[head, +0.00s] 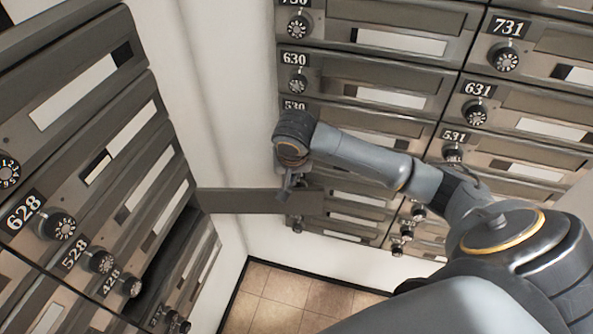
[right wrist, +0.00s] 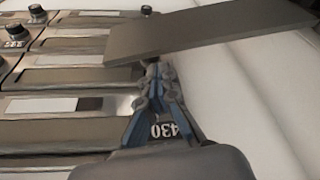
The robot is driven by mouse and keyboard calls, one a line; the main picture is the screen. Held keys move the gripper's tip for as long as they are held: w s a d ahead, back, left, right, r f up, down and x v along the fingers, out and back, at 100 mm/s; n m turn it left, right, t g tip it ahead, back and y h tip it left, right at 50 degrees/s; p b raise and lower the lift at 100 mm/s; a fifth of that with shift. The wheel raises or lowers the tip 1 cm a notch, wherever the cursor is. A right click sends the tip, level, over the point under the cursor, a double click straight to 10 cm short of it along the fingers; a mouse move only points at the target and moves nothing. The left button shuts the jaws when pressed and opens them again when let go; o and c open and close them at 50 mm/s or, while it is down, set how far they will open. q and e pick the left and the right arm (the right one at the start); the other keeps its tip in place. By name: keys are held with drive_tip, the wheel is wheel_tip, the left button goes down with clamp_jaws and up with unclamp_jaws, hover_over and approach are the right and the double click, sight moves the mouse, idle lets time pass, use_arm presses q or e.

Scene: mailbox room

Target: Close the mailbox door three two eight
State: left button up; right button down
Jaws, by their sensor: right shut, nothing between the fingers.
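An open mailbox door (head: 240,201) sticks out from the left bank, just below the box labelled 428, across the corner toward the facing bank. Its number does not show. The dark opening of its box (head: 165,265) shows at its hinge side. My right gripper (head: 287,190) is shut and empty at the free end of the door; I cannot tell whether it touches it. In the right wrist view the door is a grey slab (right wrist: 205,32) just beyond the closed fingertips (right wrist: 154,68). My left gripper is not in view.
The left bank (head: 90,130) holds closed boxes, with 628, 528 and 428 readable. The facing bank (head: 390,65) has closed boxes with dial knobs, close behind my right arm. A white wall (head: 215,100) fills the corner. Tiled floor (head: 285,290) is clear below.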

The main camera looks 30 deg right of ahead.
drive_tip(key=shift+m+h, duration=0.3)
drive_tip(key=shift+m, duration=0.3)
drive_tip(key=w+d+f, duration=0.1)
drive_tip(key=f, duration=0.1)
drive_tip(key=d+f+p, duration=0.1)
drive_tip(key=f, duration=0.1)
drive_tip(key=w+d+f, duration=0.1)
drive_tip(key=f, duration=0.1)
drive_tip(key=shift+w+d, duration=0.3)
drive_tip(key=shift+w, duration=0.05)
drive_tip(key=shift+w+d+f, duration=0.1)
drive_tip(key=shift+f, duration=0.15)
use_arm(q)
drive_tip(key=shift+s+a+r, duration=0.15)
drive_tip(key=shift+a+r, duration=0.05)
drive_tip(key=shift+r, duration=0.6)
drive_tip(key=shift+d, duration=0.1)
